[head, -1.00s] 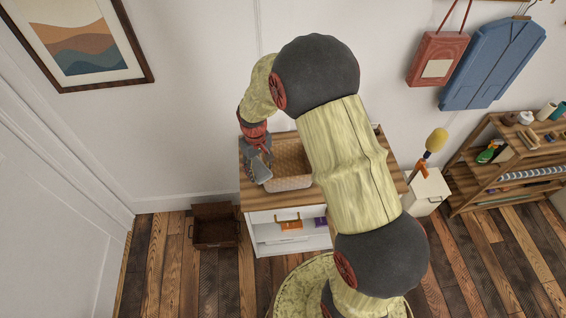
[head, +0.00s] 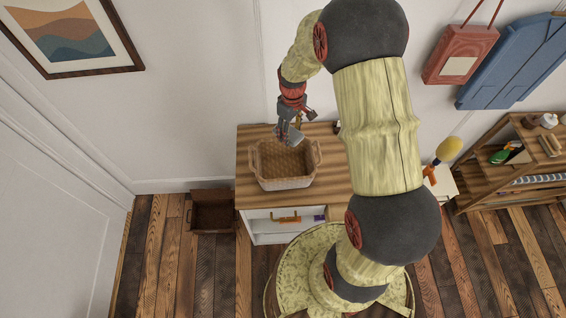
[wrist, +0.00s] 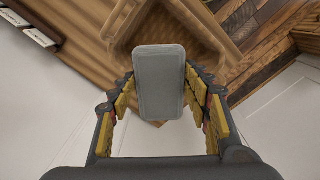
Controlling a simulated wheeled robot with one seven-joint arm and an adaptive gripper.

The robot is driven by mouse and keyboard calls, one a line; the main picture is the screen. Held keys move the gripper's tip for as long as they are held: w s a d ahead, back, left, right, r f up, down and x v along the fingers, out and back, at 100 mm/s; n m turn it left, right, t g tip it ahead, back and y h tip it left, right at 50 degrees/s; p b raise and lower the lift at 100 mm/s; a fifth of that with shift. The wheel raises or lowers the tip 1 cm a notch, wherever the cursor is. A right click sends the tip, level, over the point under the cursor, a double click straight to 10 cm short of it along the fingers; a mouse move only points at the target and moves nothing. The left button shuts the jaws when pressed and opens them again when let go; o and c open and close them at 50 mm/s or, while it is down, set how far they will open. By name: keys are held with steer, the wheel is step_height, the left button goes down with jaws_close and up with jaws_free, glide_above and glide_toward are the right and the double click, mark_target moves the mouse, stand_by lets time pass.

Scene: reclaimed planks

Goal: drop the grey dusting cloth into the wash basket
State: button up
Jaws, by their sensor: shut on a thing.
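The wash basket (head: 284,184) is a tan woven basket with handles, standing on the wooden top of a white cabinet. My gripper (head: 289,131) is shut on the grey dusting cloth (head: 295,137), above the back part of the basket in the head view. The cloth also shows in the wrist view (wrist: 160,82) as a flat grey rounded block between the yellow finger pads. The basket lies below and beyond it there, blurred and partly hidden by the cloth. The inside of the basket that I can see looks empty.
A brown open box (head: 212,212) sits on the floor at left. A yellow-headed thing (head: 448,150) stands at right, before a wooden shelf unit (head: 490,180).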

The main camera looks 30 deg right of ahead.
step_height(320, 180, down, 6)
steer(key=b, duration=0.3)
steer(key=shift+r, duration=0.2)
steer(key=o, duration=1.1)
steer(key=shift+o, duration=0.4)
steer(key=shift+r, duration=0.1)
step_height(320, 180, up, 12)
steer(key=shift+f, duration=0.1)
